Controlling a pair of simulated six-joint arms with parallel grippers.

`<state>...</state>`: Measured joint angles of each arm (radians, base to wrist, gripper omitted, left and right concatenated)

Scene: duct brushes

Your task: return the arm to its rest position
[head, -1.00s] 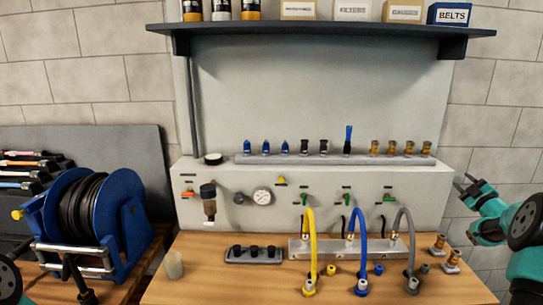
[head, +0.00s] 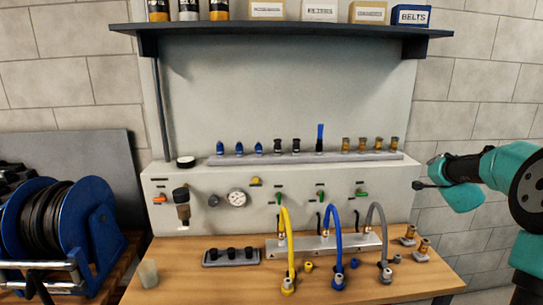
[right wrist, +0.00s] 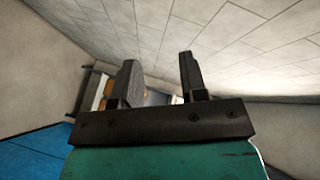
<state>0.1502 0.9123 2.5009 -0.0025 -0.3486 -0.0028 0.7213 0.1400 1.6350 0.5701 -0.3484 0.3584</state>
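My right arm reaches in from the right in the head view. Its gripper (head: 424,178) hangs in the air to the right of the bench panel, apart from everything. In the right wrist view the two dark fingers of this gripper (right wrist: 158,82) stand apart with nothing between them, so it is open and empty. In that view the fingers have pale block wall beyond them. My left gripper does not show in the head view.
The wooden bench (head: 205,287) carries yellow (head: 291,245), blue (head: 336,245) and grey (head: 383,245) hoses. A rail (head: 310,158) holds several fittings below a dark shelf (head: 290,29). A blue hose reel (head: 95,225) stands at left. Air around the right gripper is clear.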

